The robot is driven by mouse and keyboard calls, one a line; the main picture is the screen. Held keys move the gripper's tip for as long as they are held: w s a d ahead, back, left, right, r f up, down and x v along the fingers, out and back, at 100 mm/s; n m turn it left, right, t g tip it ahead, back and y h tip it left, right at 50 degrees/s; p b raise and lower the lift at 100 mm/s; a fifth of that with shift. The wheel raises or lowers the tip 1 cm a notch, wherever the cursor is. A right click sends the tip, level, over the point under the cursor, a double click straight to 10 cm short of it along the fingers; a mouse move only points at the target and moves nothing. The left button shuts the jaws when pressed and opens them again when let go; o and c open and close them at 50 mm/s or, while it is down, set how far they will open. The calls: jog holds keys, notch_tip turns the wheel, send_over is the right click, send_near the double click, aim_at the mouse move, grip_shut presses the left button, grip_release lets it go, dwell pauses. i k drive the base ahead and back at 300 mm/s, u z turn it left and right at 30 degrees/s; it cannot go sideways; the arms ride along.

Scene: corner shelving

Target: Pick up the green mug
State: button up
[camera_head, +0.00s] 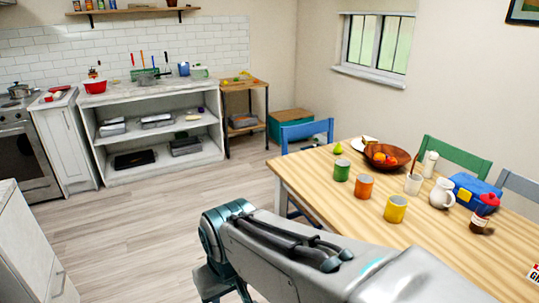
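The green mug (341,171) stands upright on the near left part of the wooden dining table. An orange mug (364,187) stands just right of it and nearer, and a yellow mug (395,209) further along that row. The green mug is clear of the orange one and nothing covers it. My arm reaches in from the bottom right, in front of the table, and bends down at a teal joint left of the table. My gripper's fingers do not show; the arm's end runs off the bottom edge.
The table (315,185) also bears a wooden fruit bowl (373,156), a white pitcher (442,194), a white cup (413,184), a dark jar (480,222) and a blue box (470,188). Blue (306,131) and green (453,155) chairs flank it. Floor left of the table is open.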

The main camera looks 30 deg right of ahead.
aim_at(343, 169)
jog(key=z, duration=0.1)
jog(key=i, duration=1.55)
jog(key=z, duration=0.85)
jog(key=i, duration=1.05)
jog(key=z, duration=1.75)
jog(key=i, duration=0.65)
jog(key=z, duration=0.5)
